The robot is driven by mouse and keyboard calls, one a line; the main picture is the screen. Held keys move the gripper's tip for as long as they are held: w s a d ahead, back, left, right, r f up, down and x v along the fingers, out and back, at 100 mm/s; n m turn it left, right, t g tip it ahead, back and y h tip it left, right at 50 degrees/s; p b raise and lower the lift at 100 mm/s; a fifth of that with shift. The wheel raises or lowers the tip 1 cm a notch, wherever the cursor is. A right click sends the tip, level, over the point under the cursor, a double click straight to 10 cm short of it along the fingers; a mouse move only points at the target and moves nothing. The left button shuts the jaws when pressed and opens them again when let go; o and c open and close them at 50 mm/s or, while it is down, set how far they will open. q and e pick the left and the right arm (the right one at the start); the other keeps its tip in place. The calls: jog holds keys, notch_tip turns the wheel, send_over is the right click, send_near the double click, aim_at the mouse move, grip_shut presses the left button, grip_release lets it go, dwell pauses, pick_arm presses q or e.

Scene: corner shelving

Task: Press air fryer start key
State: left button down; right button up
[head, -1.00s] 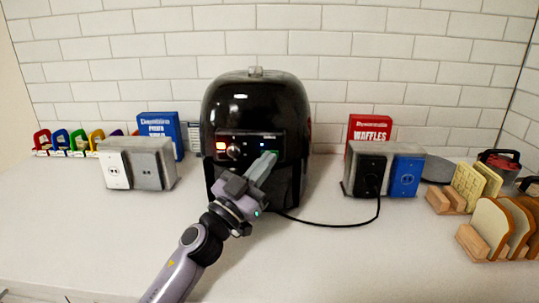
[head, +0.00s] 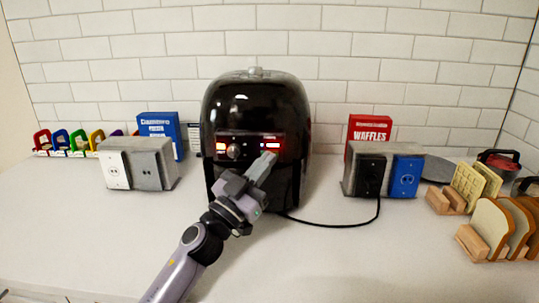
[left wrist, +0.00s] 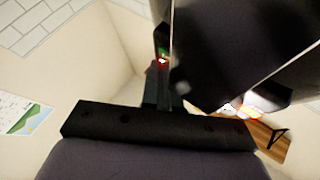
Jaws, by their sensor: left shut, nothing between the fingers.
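The black air fryer (head: 255,105) stands upright on the counter against the tiled wall. Its front panel has a round knob (head: 234,151), a lit orange-red display (head: 221,146) at the left and a lit red-white display (head: 269,145) at the right. I cannot make out which spot is the start key. My left gripper (head: 267,160) is shut and empty, its tips just below the right display; I cannot tell whether they touch the panel. In the left wrist view the dark fryer body (left wrist: 225,45) fills the upper right, with small red and green lights by the fingers. My right gripper is not in view.
Grey outlet boxes stand left (head: 153,163) and right (head: 364,176) of the fryer. A black cord (head: 330,224) runs from the fryer to the right one. A red waffle box (head: 369,129) and toast racks (head: 490,228) stand at the right. The front counter is mostly clear.

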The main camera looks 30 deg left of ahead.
pick_arm(q)
jog(key=shift+s+d, duration=0.3)
jog(key=shift+s, duration=0.2)
jog(key=shift+s+d+p, duration=0.15)
jog(key=shift+s+d, duration=0.3)
jog(key=shift+s, duration=0.25)
jog(key=shift+s+d+p, duration=0.2)
jog(key=shift+s+d, duration=0.2)
jog(key=shift+s, duration=0.35)
jog(key=shift+s+d+p, duration=0.15)
jog(key=shift+s+d, duration=0.3)
jog(key=shift+s, duration=0.25)
